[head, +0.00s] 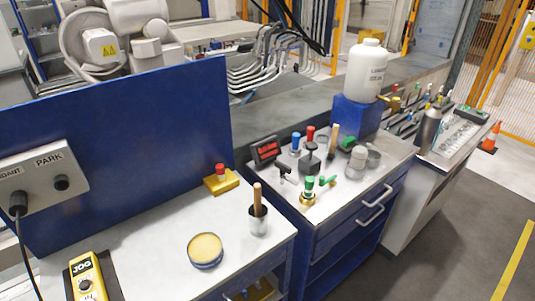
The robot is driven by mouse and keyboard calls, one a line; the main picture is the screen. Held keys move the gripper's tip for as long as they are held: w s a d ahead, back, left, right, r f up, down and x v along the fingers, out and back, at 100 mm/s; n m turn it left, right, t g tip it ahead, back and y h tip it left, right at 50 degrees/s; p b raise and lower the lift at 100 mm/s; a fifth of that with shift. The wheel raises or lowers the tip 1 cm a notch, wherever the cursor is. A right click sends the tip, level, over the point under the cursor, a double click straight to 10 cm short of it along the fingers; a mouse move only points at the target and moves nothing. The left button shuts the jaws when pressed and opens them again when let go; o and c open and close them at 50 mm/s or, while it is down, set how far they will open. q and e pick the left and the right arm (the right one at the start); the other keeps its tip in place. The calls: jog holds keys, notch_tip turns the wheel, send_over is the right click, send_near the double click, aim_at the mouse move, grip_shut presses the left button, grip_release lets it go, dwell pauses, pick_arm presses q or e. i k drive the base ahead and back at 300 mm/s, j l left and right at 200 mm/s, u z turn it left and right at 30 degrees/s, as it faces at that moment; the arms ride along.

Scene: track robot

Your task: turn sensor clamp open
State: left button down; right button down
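Neither of my grippers shows in the head view. I cannot tell for sure which thing is the sensor clamp. A small green-handled fitting with a brass base (308,192) stands near the front edge of the middle bench. A small dark clamp-like piece (286,173) lies just behind it to the left. A yellow block with a red knob (221,179) sits on the left bench by the blue panel. Whether any of these is open or shut is too small to tell.
The left bench (150,240) holds a yellow tin (205,250), a cup with a wooden-handled tool (258,219) and a yellow JOG pendant (86,278). A white bottle (367,70) stands on a blue box (356,116).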

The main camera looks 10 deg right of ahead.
aim_at(283, 168)
jog(key=k+l+u, duration=0.1)
jog(key=l+u, duration=0.25)
jog(key=k+l+u, duration=0.15)
jog(key=u, duration=0.2)
jog(key=l, duration=0.1)
